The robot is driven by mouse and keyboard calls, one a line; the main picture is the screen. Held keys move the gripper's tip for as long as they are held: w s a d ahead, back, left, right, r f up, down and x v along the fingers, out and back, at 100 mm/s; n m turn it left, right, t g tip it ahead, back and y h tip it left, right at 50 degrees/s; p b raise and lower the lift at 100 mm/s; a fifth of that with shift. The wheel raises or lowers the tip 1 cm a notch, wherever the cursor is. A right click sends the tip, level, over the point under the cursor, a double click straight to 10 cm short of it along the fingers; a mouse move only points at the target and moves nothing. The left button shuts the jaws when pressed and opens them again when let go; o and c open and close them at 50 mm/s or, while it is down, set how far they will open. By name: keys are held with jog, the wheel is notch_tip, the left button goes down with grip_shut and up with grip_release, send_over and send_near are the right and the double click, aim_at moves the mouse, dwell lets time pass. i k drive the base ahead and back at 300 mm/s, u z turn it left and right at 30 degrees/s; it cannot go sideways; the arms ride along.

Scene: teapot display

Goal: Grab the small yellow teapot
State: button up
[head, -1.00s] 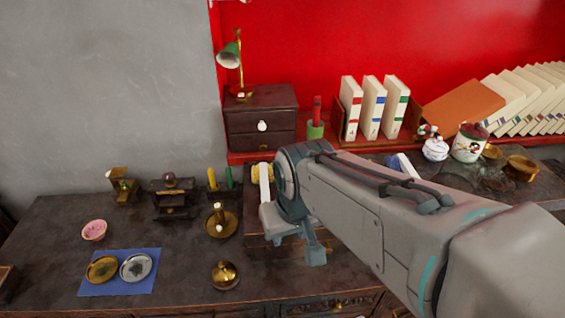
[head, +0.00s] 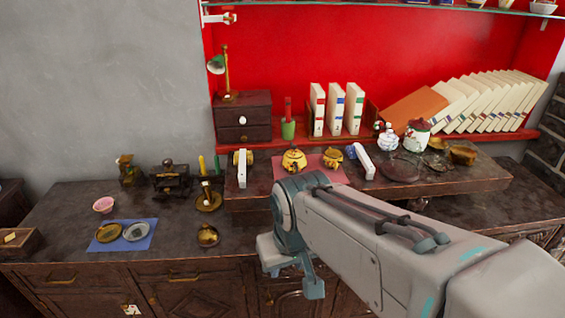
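Two yellow teapots stand on a pink-red mat (head: 335,176) on the raised wooden platform: a larger one (head: 293,161) with dark markings, and the small yellow teapot (head: 333,158) to its right. My arm comes in from the lower right. My gripper (head: 292,278) is at the arm's far end, in front of the platform's front edge, below and nearer than the teapots and apart from them. Its fingers are mostly hidden or turned away, so I cannot tell whether they are open.
White upright pieces flank the teapots, left (head: 242,169) and right (head: 363,161). A white jar (head: 417,138) and glass plate (head: 400,170) stand to the right. Books (head: 354,108) and a dark drawer box (head: 243,120) stand behind. A blue mat (head: 140,226) lies on the lower counter.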

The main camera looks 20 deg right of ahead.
aim_at(293, 166)
jog(key=z, duration=0.5)
jog(key=i, duration=1)
